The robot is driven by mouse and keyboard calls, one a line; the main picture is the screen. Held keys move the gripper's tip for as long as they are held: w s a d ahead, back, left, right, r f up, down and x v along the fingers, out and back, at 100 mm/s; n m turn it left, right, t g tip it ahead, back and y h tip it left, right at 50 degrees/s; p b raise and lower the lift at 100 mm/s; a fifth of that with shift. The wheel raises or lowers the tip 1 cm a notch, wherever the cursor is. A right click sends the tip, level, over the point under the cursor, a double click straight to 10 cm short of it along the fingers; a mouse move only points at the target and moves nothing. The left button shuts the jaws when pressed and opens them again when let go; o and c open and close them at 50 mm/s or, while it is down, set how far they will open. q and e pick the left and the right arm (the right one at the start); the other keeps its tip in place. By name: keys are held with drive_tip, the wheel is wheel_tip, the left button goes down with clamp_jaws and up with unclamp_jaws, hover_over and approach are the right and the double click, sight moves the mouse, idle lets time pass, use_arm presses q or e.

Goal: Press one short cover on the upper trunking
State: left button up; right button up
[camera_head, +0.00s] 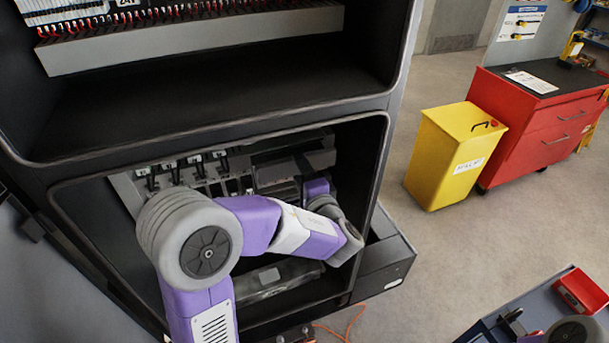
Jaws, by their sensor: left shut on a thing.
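My left arm reaches into the lower bay of the dark cabinet. My left gripper (300,181) is far inside, mostly hidden behind the purple wrist and in shadow. It is shut on a grey piece (318,158) that looks like a short cover, near the bay's upper right. Whether that piece touches the trunking I cannot tell. A long light grey trunking (200,40) runs across the upper bay, below a row of red wires. More grey trunking (125,187) and black-wired terminals show at the top of the lower bay. My right gripper does not show.
The cabinet's frame (225,135) closely surrounds my left arm. A grey box (385,265) sits at its lower right. A yellow bin (447,165) and red drawer cabinet (535,120) stand right. The floor between is mostly clear.

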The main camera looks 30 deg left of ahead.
use_arm(q)
drive_tip(key=shift+b+x, duration=0.7)
drive_tip(key=shift+x, duration=1.7)
drive_tip(key=shift+b, duration=0.5)
drive_tip(key=shift+w+a+b, duration=0.25)
drive_tip(key=shift+a+b, duration=0.1)
drive_tip(key=shift+b, duration=0.05)
drive_tip(key=shift+w+a+b, duration=0.2)
drive_tip(key=shift+b, duration=0.35)
idle(0.9)
drive_tip(key=o, duration=1.4)
